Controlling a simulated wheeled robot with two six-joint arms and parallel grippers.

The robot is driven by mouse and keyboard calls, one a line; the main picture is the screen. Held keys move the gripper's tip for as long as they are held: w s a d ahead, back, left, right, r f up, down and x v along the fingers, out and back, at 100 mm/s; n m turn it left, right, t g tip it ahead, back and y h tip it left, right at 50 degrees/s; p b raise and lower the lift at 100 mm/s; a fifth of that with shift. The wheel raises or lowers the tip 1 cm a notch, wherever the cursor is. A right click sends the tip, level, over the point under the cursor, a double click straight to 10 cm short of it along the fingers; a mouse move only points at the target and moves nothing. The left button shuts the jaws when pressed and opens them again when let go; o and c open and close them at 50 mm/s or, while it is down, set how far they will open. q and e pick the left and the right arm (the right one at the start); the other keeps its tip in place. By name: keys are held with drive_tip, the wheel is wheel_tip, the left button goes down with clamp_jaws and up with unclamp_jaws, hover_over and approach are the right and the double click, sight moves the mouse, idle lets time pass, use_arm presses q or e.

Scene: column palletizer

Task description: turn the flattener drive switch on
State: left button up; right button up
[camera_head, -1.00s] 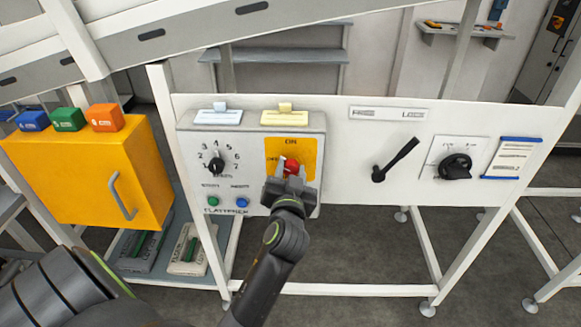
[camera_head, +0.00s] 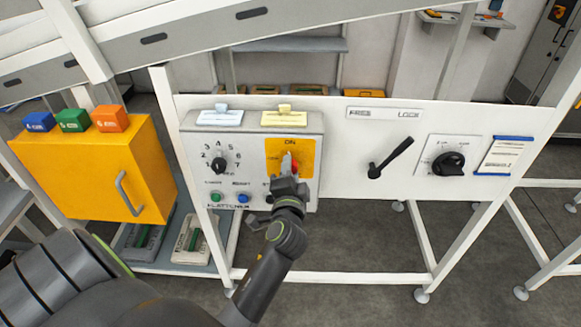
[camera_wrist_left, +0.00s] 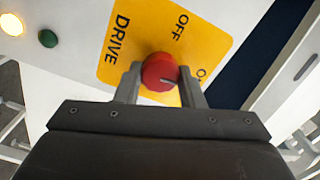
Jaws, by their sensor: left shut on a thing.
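The flattener drive switch is a red knob (camera_head: 289,162) on a yellow plate (camera_head: 308,148) at the right of the flattener control box. In the head view its visible part stands upright below the ON label. My left gripper (camera_head: 287,179) is in front of the plate and hides the knob's lower part. In the left wrist view the knob (camera_wrist_left: 160,72) sits between the fingertips of my left gripper (camera_wrist_left: 160,82), which is shut on it. A mark on the knob points right, near the partly hidden ON label. OFF and DRIVE are readable there. My right gripper is not in view.
The box also has a numbered dial (camera_head: 219,165), a green button (camera_head: 215,197) and a blue button (camera_head: 243,198). A black lever (camera_head: 391,158) and a rotary switch (camera_head: 448,163) are further right. A yellow cabinet (camera_head: 95,170) stands left.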

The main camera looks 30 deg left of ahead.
use_arm(q)
drive_tip(key=shift+m, duration=0.7)
drive_tip(key=shift+p, duration=0.3)
drive_tip(key=o, duration=0.9)
drive_tip(key=shift+o, duration=0.4)
